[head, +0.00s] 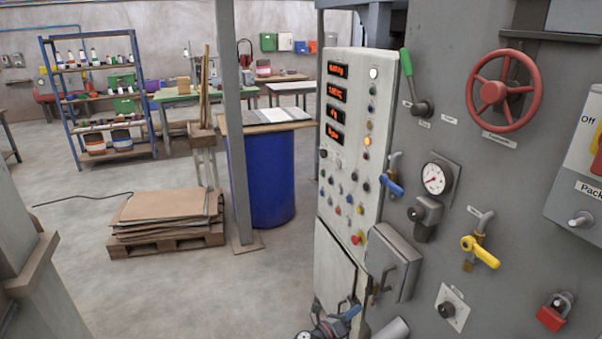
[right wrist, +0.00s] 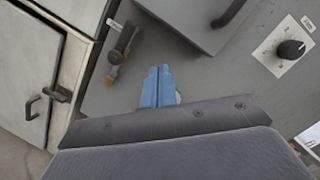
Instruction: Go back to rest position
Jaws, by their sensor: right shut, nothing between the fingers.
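My right gripper (head: 352,312) shows at the bottom of the head view, low in front of the machine's grey lower panel. Its blue fingers are shut and empty. In the right wrist view the fingers (right wrist: 158,85) lie side by side, pointing at the grey panel; a gap to the panel cannot be judged. My left gripper is not in view. The pellet bagger (head: 455,150) fills the right half, with a red handwheel (head: 504,91), a green lever (head: 407,62), a blue-handled valve (head: 391,185), a yellow-handled valve (head: 481,251) and a pressure gauge (head: 434,178).
A white control cabinet (head: 350,150) with lit displays stands left of the panel. A grey box with a handle (head: 394,262) juts out above my right gripper. A blue drum (head: 262,180), a pallet of cardboard (head: 168,222) and a shelf (head: 95,95) stand further back. Open floor lies left.

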